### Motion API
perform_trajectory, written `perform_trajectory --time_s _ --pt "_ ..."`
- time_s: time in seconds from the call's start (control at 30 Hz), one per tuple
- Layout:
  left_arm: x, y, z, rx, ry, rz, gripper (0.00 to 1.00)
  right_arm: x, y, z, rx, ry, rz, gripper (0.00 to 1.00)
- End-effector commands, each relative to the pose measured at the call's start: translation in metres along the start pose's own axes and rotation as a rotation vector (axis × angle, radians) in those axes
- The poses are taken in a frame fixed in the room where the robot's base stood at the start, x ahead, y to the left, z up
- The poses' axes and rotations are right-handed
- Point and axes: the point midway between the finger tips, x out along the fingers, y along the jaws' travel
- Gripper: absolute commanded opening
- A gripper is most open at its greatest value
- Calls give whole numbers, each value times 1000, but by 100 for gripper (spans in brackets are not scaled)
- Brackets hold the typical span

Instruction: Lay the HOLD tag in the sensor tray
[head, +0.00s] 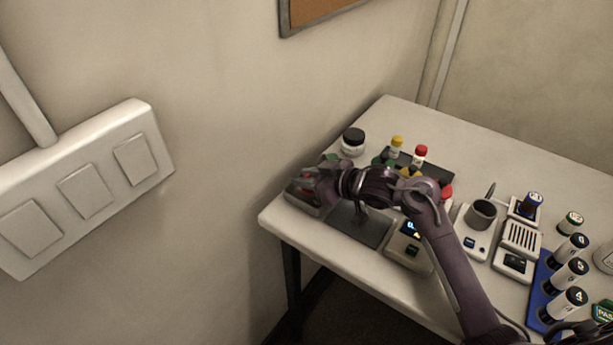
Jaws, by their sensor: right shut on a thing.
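My right gripper (304,175) reaches over the left end of the table, with its arm coming in from the lower right. It is shut on a small reddish thing, which appears to be the HOLD tag; the fingers hide most of it and I can read no lettering. Just below the gripper is a grey tray-like holder (302,204) at the table's left corner, apparently the sensor tray. The gripper covers much of it, and I cannot tell whether the tag touches it. My left gripper is not in view.
A black-lidded jar (353,141) stands behind the gripper. A dark rack (436,167) has yellow- and red-capped vials near it. A dark pad (358,226) lies below my forearm. Devices, a blue rack (541,290) of numbered cylinders and a green PASS tag (603,312) fill the right.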

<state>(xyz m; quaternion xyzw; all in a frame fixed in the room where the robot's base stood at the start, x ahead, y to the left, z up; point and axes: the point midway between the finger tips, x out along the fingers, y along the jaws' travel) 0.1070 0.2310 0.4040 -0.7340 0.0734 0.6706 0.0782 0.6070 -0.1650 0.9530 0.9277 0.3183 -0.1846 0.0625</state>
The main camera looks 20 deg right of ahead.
Motion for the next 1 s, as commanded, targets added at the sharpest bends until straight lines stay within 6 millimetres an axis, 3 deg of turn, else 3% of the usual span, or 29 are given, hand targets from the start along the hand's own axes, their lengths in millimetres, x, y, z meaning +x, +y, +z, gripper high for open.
perform_trajectory --time_s 0.63,0.67,0.8,1.0 --pt "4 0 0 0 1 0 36 6 -2 15 5 -7 -4 3" --pt "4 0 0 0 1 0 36 6 -2 16 6 -9 -5 26" --pt "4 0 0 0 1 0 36 6 -3 18 7 -12 -8 44" --pt "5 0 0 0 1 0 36 7 -4 19 8 -13 -11 46"
